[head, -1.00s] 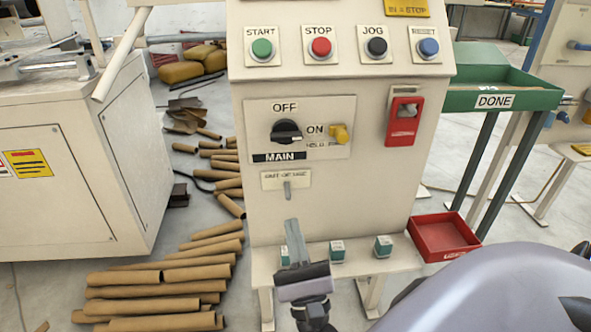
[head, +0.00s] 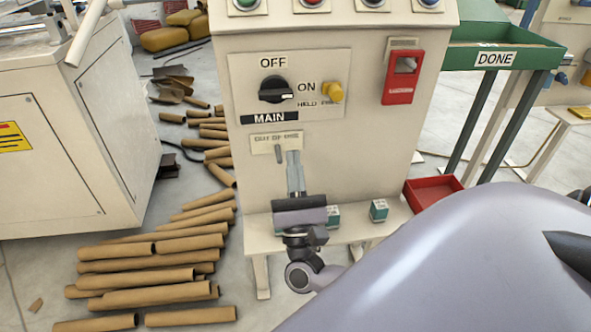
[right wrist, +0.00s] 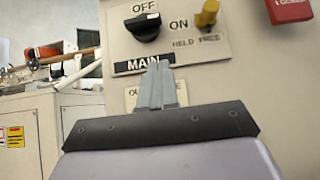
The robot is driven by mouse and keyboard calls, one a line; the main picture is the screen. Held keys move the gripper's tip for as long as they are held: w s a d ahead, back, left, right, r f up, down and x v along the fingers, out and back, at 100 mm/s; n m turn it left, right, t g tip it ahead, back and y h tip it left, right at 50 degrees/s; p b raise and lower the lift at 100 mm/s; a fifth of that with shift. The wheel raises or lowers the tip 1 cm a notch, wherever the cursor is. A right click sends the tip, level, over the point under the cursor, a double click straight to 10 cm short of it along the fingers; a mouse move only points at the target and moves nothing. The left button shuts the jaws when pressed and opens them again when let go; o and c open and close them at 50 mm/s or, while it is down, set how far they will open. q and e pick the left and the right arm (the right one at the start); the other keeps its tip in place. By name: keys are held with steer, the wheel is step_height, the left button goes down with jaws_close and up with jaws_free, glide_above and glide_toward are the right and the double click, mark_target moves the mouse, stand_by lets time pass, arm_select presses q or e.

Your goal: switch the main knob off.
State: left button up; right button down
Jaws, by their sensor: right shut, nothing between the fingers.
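The black main knob (head: 276,90) is on the front of the cream cabinet, above the MAIN label. Its white mark points right, toward the word ON; OFF (head: 273,62) is printed above it. The knob also shows in the right wrist view (right wrist: 143,27). My right gripper (head: 293,156) is shut and empty. Its fingertips are below the knob and slightly right of it, in front of the out-of-use label. In the right wrist view the fingertips (right wrist: 158,66) overlap the MAIN label; contact cannot be told. My left gripper is not in view.
A yellow knob (head: 332,92) marked HELD FREE sits right of the main knob. A red box (head: 403,77) is further right. A button row (head: 310,4) is above. A small switch (head: 278,153) on the out-of-use label is close beside my fingertips. Cardboard tubes (head: 150,275) lie at left.

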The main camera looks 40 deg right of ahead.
mark_target(289, 96)
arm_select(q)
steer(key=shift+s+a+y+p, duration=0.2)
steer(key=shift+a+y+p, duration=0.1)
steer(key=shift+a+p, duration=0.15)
arm_select(e)
steer(key=shift+w+d+r, duration=0.3)
steer(key=shift+w+r, duration=0.2)
steer(key=shift+r, duration=0.8)
steer(key=shift+w+d+r, duration=0.35)
steer(key=shift+w+r, duration=0.2)
steer(key=shift+r, duration=0.7)
steer(key=shift+w+d+r, duration=0.3)
steer(key=shift+w+r, duration=0.2)
steer(key=shift+r, duration=0.8)
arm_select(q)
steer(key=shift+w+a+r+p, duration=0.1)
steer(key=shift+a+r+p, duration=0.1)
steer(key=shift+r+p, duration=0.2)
arm_select(e)
steer(key=shift+s+d+r+n+t+y, duration=0.1)
steer(key=shift+n+t+y, duration=0.2)
steer(key=shift+n+y, duration=0.3)
steer(key=shift+d+r+n+t+y, duration=0.1)
steer(key=shift+n+t+y, duration=0.2)
steer(key=shift+n+y, duration=0.25)
